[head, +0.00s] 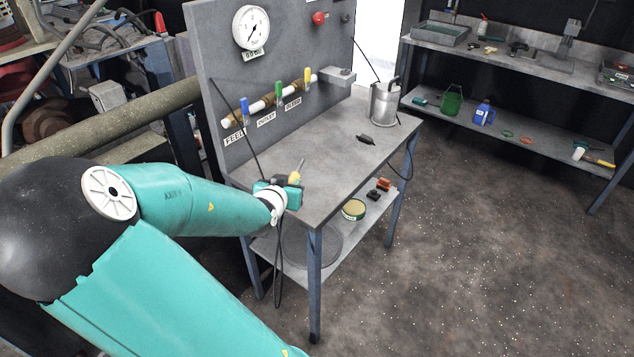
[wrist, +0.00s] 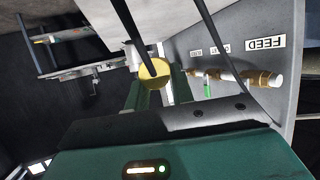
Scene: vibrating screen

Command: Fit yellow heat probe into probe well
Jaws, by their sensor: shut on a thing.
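The yellow heat probe (head: 295,178) is in my gripper (head: 278,188) at the near left of the bench, its thin end pointing up and slightly right. In the wrist view, the yellow round end of the probe (wrist: 154,74) sits between the fingers of my gripper (wrist: 157,85), with a dark cable or rod crossing it. The gripper is shut on the probe. I cannot tell for sure which part is the probe well. A grey block (head: 337,76) juts from the panel, and a metal canister (head: 384,103) stands at the bench's far right, apart from the probe.
The panel carries a pipe (head: 262,103) with blue, green and yellow handles, and a gauge (head: 251,28). A black cabled object (head: 366,139) lies on the bench (head: 335,165). Dark cables hang near my gripper. The bench's middle is mostly clear. A shelf (head: 510,120) stands behind.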

